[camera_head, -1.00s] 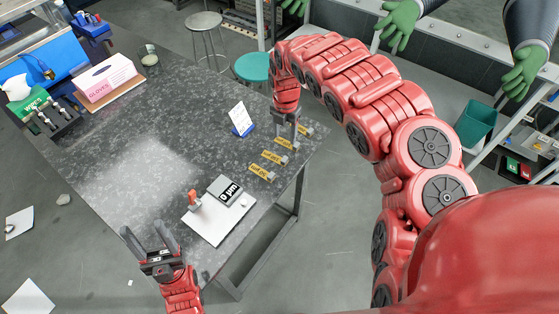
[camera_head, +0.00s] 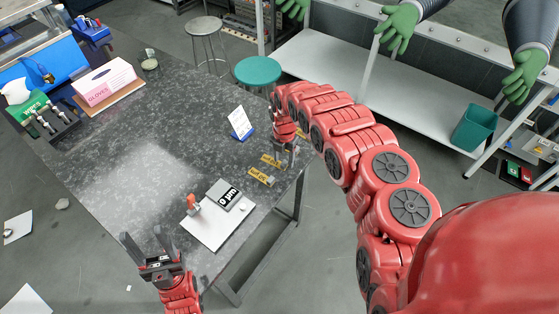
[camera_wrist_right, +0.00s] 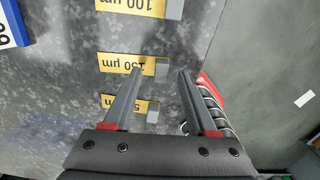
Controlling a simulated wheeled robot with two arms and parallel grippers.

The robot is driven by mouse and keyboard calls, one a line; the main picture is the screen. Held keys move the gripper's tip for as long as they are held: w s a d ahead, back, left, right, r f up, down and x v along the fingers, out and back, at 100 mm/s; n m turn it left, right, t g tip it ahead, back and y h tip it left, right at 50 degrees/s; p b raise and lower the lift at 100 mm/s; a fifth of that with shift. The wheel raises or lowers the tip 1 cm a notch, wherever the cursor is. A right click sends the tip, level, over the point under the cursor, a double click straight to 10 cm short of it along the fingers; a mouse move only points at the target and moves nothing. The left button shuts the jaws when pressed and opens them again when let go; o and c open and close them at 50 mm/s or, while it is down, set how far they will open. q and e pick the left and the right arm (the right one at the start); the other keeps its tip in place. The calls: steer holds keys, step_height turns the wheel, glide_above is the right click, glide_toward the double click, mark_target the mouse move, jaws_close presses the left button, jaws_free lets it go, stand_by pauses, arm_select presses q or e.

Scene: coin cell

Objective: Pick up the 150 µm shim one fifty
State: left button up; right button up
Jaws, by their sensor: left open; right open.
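The 150 µm shim's yellow label (camera_wrist_right: 120,64) is in the middle of the right wrist view, with its text upside down. A small grey block (camera_wrist_right: 162,66) stands at its right end. My right gripper (camera_wrist_right: 164,78) is open and empty; its fingertips lie either side of that block, and the left finger overlaps the label's edge. I cannot tell the height gap. In the head view my right gripper (camera_head: 287,161) is over the row of yellow tags at the table's right edge and hides part of it. My left gripper (camera_head: 147,238) is open and empty at the table's front edge.
Neighbouring labels are the 100 µm one (camera_wrist_right: 135,6) and a partly hidden one (camera_wrist_right: 125,102). A white sign (camera_head: 240,122) stands left of the row. A grey 0 µm display (camera_head: 224,194) sits on a white plate (camera_head: 212,235). The table's middle is clear.

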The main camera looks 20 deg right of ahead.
steer(key=shift+f, duration=0.65)
jaws_close()
